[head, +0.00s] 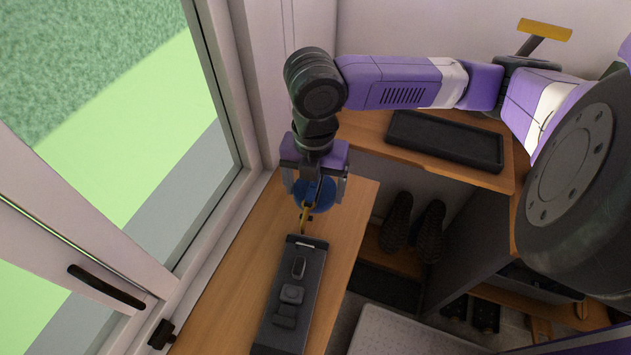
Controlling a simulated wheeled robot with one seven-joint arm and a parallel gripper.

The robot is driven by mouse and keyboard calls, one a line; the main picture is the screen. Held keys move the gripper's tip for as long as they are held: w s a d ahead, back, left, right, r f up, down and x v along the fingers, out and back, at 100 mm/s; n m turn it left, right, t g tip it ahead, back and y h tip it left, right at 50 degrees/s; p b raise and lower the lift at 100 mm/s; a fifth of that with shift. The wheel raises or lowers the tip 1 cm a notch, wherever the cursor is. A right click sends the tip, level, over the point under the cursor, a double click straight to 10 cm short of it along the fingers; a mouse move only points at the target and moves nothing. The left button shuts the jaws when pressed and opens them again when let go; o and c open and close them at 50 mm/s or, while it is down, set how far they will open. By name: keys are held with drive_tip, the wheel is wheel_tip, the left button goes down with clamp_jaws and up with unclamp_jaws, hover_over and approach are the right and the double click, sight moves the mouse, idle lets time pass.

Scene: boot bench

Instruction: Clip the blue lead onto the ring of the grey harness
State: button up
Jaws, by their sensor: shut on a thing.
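My gripper (315,187) points down over the wooden bench top, shut on the blue lead (318,198), a rounded blue shape partly hidden by the fingers. A yellow, brass-looking clip (304,217) hangs below and left of the blue part, close to the far end of a long dark grey piece (292,290). This piece lies along the bench, with raised grey parts on top, and looks like the harness. I cannot make out its ring clearly, nor whether the clip touches it.
A window with a dark handle (106,288) borders the bench (225,305) on the left. A shelf with a black tray (445,140) is at the back right. Dark boots (412,225) stand below it. A pale mat (400,335) lies on the floor. Bare bench top lies left of the grey piece.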

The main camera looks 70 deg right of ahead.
drive_tip(key=shift+f, duration=0.3)
hover_over(315, 219)
drive_tip(key=shift+f, duration=2.9)
drive_tip(key=shift+f, duration=1.2)
idle(0.6)
idle(0.4)
drive_tip(key=o, duration=1.4)
drive_tip(key=shift+o, duration=0.2)
drive_tip(key=shift+r, duration=3.95)
